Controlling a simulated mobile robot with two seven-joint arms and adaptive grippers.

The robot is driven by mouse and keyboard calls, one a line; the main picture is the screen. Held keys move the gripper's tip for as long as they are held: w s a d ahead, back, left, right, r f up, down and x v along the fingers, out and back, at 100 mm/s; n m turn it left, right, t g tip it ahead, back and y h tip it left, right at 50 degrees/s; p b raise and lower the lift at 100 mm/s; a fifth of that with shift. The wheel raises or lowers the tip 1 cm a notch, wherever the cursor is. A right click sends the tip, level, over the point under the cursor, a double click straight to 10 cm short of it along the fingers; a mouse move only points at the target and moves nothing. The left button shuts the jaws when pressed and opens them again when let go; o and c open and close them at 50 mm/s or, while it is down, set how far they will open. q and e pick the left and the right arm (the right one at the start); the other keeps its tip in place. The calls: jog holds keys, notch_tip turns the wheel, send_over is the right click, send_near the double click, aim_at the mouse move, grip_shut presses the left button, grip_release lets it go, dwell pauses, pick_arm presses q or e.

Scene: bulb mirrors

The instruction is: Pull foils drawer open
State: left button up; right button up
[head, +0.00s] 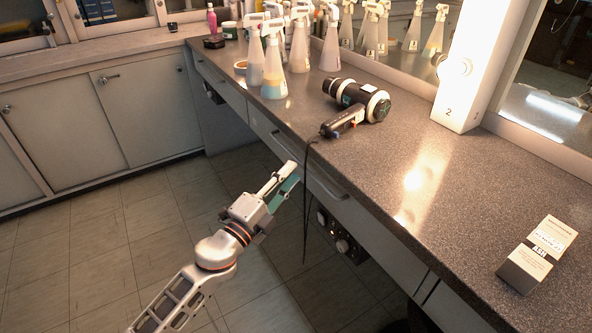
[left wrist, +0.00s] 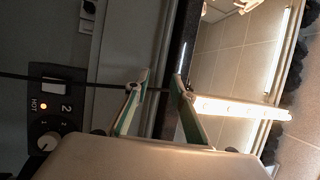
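A grey drawer front with a bar handle (head: 325,181) lies under the counter's front edge, and it looks shut. I cannot read a label that names it as the foils drawer. My left gripper (head: 289,173) is in front of the drawer fronts, left of this handle. In the left wrist view its two fingertips (left wrist: 159,84) are apart with nothing clearly held between them. The grey front and the dark counter edge show behind them. I cannot tell whether a finger touches the front. My right gripper is not in view.
A black cable (head: 306,215) hangs from the hair dryer (head: 358,102) over the counter edge, close to my left gripper; it crosses behind the fingers in the left wrist view. Spray bottles (head: 273,70) stand at the back. A control panel (left wrist: 52,110) sits below. The floor is clear.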

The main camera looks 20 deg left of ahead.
pick_arm(q)
jog(key=shift+x, duration=1.4)
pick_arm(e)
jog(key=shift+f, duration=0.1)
pick_arm(q)
jog(key=shift+f, duration=0.1)
grip_shut()
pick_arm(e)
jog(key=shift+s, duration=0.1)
